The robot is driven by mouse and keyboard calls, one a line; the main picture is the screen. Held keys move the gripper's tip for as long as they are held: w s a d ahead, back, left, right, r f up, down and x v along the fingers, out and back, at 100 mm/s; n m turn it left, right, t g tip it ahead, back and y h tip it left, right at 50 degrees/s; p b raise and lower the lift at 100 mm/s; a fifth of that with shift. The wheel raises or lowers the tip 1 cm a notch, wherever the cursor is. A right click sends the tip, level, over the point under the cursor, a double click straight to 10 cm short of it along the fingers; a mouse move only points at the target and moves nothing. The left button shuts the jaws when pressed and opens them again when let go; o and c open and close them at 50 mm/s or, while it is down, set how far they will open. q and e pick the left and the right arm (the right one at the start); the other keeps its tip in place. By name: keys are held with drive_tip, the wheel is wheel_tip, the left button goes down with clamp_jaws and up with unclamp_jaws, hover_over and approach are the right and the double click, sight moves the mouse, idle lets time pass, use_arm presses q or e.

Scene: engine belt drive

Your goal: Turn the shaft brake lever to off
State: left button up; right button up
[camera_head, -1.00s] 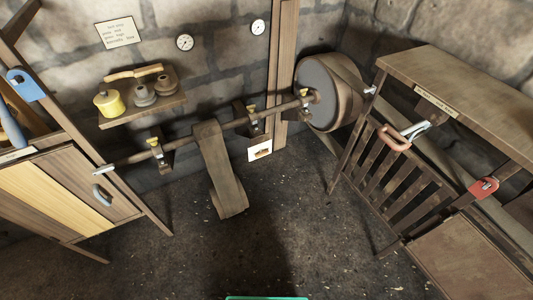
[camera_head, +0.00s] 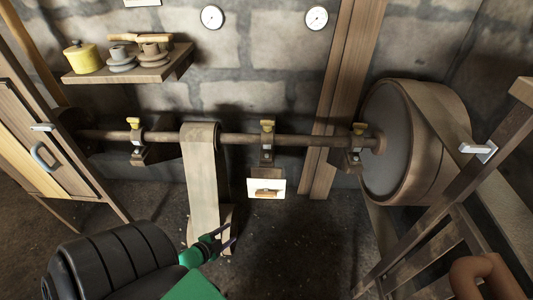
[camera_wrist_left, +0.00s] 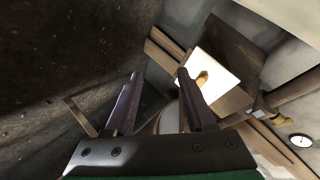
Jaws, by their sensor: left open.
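A small wooden lever (camera_head: 266,193), which looks like the shaft brake lever, sits on a white plate (camera_head: 280,184) below the middle bearing of the shaft. In the head view it lies about level. In the left wrist view the lever (camera_wrist_left: 202,79) on its white plate (camera_wrist_left: 221,75) is beyond the fingers and a little to their right. My left gripper (camera_head: 229,236) is open, low and left of the plate in the head view, in front of the flat belt. Its two dark fingers (camera_wrist_left: 160,75) hold nothing. My right gripper is out of view.
The shaft (camera_head: 236,139) runs along the wall through bearings with yellow caps. A flat belt (camera_head: 201,175) hangs from it near my left gripper. A large drum (camera_head: 387,140) is at the right, beside a wooden frame. A shelf (camera_head: 130,73) with pots is upper left.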

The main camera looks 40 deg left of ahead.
use_arm(q)
drive_tip(key=w+a+f+m+t+b, duration=0.2)
drive_tip(key=w+a+m+t+b, duration=0.15)
drive_tip(key=b, duration=0.65)
drive_tip(key=m+t+h+b, duration=0.3)
drive_tip(key=m+h+b, duration=0.1)
drive_tip(key=m+b, duration=0.35)
approach(263, 196)
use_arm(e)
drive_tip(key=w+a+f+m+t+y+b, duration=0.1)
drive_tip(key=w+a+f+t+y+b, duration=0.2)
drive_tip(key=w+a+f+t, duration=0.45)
use_arm(q)
drive_tip(key=w, duration=0.5)
drive_tip(key=w+d, duration=0.1)
drive_tip(key=w, duration=0.1)
drive_tip(key=shift+w+f, duration=0.1)
drive_tip(key=shift+w, duration=0.05)
drive_tip(key=shift+w+d+b, duration=0.2)
drive_tip(key=shift+w+b, duration=0.45)
drive_tip(key=shift+w, duration=0.65)
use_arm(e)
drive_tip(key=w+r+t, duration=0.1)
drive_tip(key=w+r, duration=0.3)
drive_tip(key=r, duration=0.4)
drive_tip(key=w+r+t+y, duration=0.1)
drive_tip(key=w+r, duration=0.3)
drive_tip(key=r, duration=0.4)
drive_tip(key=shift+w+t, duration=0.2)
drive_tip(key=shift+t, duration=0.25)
